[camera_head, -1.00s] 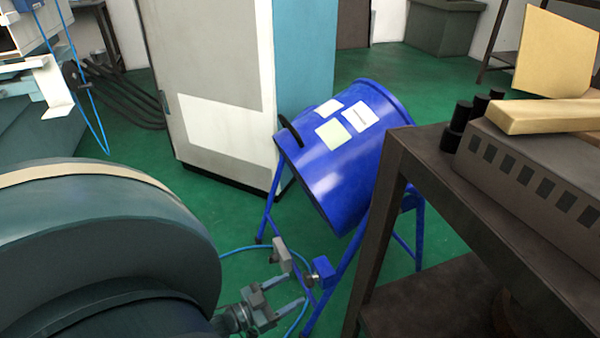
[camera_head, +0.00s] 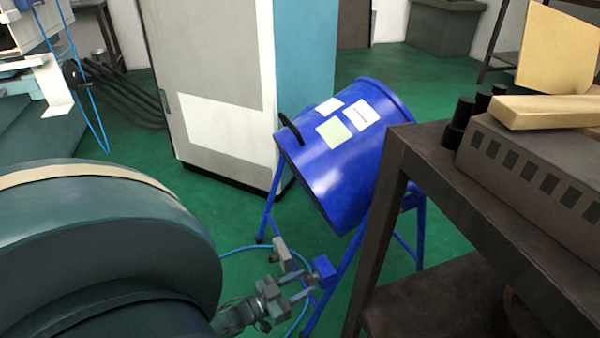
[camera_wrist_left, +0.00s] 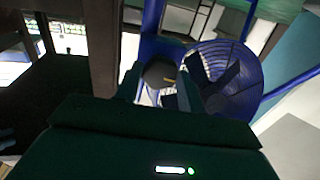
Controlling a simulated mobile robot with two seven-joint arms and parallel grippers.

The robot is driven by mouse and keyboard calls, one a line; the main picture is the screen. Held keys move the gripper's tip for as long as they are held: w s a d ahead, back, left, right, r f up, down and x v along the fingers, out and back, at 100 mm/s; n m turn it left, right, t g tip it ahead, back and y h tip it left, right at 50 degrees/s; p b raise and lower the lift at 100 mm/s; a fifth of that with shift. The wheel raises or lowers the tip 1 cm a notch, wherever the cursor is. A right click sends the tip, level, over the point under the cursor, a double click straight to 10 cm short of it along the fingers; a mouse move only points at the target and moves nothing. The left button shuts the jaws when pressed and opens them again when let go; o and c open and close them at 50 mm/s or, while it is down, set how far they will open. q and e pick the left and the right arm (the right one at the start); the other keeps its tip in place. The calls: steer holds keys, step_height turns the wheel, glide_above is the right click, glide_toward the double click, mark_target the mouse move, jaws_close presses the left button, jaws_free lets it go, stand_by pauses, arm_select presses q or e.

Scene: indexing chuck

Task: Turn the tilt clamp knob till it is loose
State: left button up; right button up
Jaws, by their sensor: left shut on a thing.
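The blue drum fan (camera_head: 335,170) hangs tilted in a blue tube stand, with labels on its drum. The tilt clamp knob (camera_head: 312,279) is small and dark, beside a blue bracket (camera_head: 324,268) at the side of the stand. In the left wrist view the knob (camera_wrist_left: 159,74) is a dark round cap with a yellow mark, between my fingers. My left gripper (camera_head: 304,284) is shut on the knob. Its fingers partly hide the knob in the head view. My right gripper is not in view.
A dark metal table (camera_head: 420,150) stands close on the right, with a ribbed grey block (camera_head: 540,165) on it. A pale cabinet (camera_head: 210,90) stands behind the fan. A blue hose (camera_head: 240,249) lies on the green floor. A small grey block (camera_head: 282,254) is just above my gripper.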

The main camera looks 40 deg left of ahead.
arm_select(q)
steer(key=c, duration=0.3)
steer(key=n, duration=0.7)
steer(key=n+g+h, duration=0.1)
steer(key=n, duration=0.6)
steer(key=n+g+h, duration=0.1)
steer(key=n, duration=0.7)
steer(key=shift+a+r, duration=0.15)
steer(key=shift+r, duration=0.1)
stand_by(0.6)
steer(key=o, duration=1)
steer(key=shift+h, duration=0.3)
